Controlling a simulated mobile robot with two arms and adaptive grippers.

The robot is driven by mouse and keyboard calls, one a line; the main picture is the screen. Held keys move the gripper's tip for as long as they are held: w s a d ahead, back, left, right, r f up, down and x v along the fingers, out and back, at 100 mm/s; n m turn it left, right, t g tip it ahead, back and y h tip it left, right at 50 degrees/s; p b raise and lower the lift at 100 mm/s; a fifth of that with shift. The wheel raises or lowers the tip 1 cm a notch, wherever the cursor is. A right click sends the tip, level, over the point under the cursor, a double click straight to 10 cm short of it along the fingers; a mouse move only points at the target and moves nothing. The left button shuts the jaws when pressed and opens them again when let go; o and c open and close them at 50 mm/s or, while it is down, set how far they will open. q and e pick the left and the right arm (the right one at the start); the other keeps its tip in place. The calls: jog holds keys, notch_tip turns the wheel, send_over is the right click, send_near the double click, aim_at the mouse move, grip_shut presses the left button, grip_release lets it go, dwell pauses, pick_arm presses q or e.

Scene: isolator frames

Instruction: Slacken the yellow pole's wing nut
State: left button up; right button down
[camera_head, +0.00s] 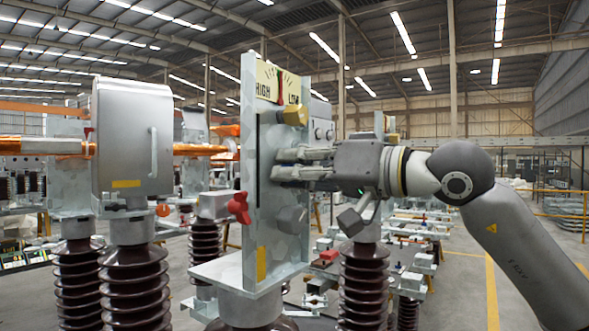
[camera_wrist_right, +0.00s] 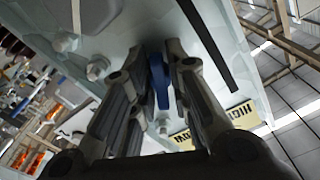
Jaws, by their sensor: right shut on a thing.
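An upright pale metal plate (camera_head: 262,195) carries a HIGH/LOW dial (camera_head: 278,84) at its top and a yellow patch (camera_head: 261,263) near its foot. My right gripper (camera_head: 280,163) comes in from the right, level with the plate's middle. In the right wrist view, its fingers (camera_wrist_right: 160,58) are shut on a blue wing nut (camera_wrist_right: 160,82) in front of the plate. The fingers partly cover the nut, so its wings do not show fully. A red wing nut (camera_head: 239,207) shows at the plate's left side. My left gripper is out of view.
A grey metal box (camera_head: 132,135) stands at left on a brown ribbed insulator (camera_head: 135,285). More insulators stand behind.

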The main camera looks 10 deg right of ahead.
jog(key=shift+a+f, duration=0.1)
jog(key=shift+f, duration=0.3)
jog(key=c, duration=1.8)
grip_release()
jog(key=o, duration=0.5)
jog(key=shift+r, duration=0.1)
jog(key=shift+c, duration=0.2)
jog(key=shift+r, duration=0.1)
jog(key=v, duration=1.2)
